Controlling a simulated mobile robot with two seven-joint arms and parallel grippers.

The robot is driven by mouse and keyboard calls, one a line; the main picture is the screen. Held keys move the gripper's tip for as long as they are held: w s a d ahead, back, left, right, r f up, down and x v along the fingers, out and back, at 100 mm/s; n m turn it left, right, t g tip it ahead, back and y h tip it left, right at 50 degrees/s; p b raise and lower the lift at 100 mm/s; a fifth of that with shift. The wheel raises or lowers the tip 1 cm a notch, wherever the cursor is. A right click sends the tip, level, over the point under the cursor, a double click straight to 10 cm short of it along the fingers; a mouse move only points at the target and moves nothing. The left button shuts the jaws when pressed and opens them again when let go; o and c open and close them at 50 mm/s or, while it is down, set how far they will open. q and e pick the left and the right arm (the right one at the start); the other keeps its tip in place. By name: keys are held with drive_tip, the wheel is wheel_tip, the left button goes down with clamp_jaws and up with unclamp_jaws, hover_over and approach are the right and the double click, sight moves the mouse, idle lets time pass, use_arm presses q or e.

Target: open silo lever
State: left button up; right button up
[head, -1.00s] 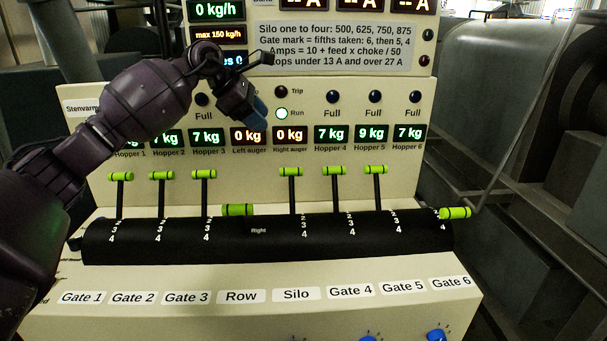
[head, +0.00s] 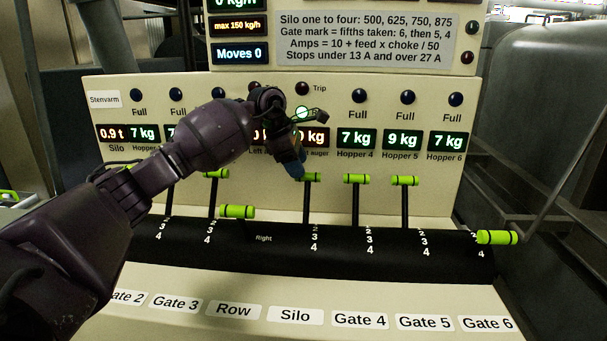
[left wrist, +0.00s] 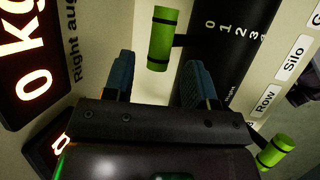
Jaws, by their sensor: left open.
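The silo lever (head: 312,177) has a green cross handle on a black stem. It stands up from the black curved drum above the Silo label (head: 295,315). My left gripper (head: 298,165) is at the upper left of this handle, in front of the panel displays. In the left wrist view my left gripper (left wrist: 158,78) is open, its two blue fingertips apart with nothing between them. The silo handle (left wrist: 163,38) shows just beyond the fingertips, roughly in line with the gap. Contact is not visible. My right gripper is not in view.
The Row lever (head: 237,212) lies lower, to the left. The Gate 4 lever (head: 357,179) and Gate 5 lever (head: 405,181) stand upright to the right. The Gate 6 lever (head: 497,237) is lowered. My left arm hides part of the left levers and displays.

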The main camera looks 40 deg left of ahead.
use_arm(q)
drive_tip(key=shift+x, duration=1.6)
drive_tip(key=shift+c, duration=0.5)
drive_tip(key=shift+r, duration=0.1)
clamp_jaws()
